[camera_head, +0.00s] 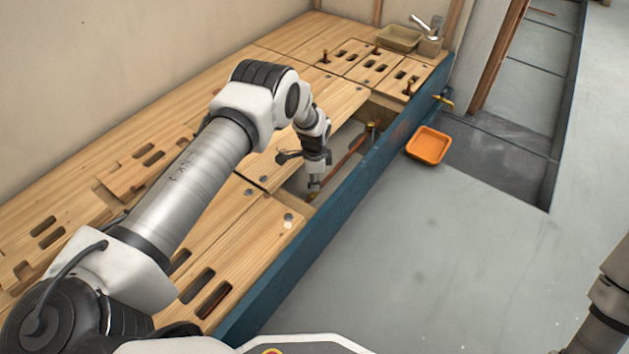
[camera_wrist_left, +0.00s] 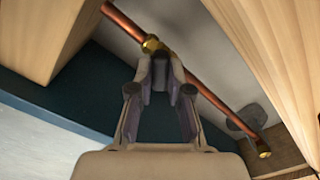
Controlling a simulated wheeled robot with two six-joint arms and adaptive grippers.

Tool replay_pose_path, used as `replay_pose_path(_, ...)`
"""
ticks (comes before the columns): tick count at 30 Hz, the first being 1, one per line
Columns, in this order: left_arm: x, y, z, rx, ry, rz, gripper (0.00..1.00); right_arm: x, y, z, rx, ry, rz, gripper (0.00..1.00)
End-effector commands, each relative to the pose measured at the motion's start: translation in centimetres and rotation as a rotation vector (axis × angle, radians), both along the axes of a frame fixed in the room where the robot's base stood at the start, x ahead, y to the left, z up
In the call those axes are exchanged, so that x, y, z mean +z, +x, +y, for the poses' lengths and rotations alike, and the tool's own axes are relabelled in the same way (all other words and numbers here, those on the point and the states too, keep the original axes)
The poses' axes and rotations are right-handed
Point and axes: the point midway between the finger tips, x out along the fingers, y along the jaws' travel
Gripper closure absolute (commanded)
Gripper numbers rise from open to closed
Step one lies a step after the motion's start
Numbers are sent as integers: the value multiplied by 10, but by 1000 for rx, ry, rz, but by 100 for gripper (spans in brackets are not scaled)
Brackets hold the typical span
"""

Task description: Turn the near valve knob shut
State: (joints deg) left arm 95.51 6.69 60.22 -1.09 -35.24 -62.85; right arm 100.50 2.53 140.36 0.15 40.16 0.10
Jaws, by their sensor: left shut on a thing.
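My left gripper (camera_head: 314,186) reaches down into the open floor bay from above. It also shows in the left wrist view (camera_wrist_left: 160,72), its fingers closed on the near valve knob, which they mostly hide. The brass fitting of the near valve (camera_wrist_left: 151,44) shows just beyond the fingertips, on a copper pipe (camera_wrist_left: 213,97); the pipe also shows in the head view (camera_head: 348,153). My right gripper is outside the view.
Slotted wooden floor panels (camera_head: 232,250) surround the bay. A blue side wall (camera_head: 290,278) borders it closely on the right. An orange tray (camera_head: 428,146) lies on the grey floor beyond that wall.

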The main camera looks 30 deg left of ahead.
Motion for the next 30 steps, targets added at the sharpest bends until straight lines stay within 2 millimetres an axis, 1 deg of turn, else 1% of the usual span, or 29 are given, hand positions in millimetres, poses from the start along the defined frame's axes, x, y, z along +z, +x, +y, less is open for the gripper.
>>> replay_pose_path(9,-1,-1,0,-297,0,1,100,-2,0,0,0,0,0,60)
replay_pose_path(18,-1,-1,0,-546,1,1,100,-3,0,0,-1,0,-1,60)
replay_pose_path(24,-1,-1,0,-656,1,1,100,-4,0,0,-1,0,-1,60)
replay_pose_path(30,-1,-1,1,-713,1,1,100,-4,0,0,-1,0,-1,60)
